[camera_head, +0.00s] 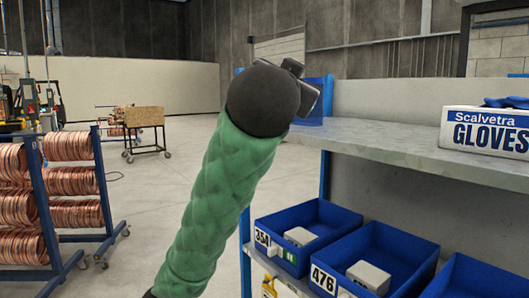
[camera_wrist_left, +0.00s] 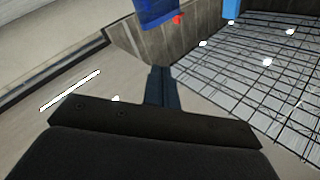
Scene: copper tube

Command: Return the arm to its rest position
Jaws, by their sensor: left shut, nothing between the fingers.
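My left arm in its green sleeve (camera_head: 210,205) rises from the bottom of the head view, tilted up and to the right. Its round black wrist (camera_head: 263,100) hides most of my left gripper (camera_head: 306,84), which points away beside the shelf. In the left wrist view the two dark fingers of the left gripper (camera_wrist_left: 157,86) are together, with nothing between them. My right gripper is in neither view.
A grey shelf (camera_head: 400,145) stands right of the arm, with a gloves box (camera_head: 488,131) on top. Blue bins (camera_head: 318,212) with small white boxes sit below. A rack of copper coils (camera_head: 70,215) and a cart (camera_head: 140,118) stand left. Open floor lies between.

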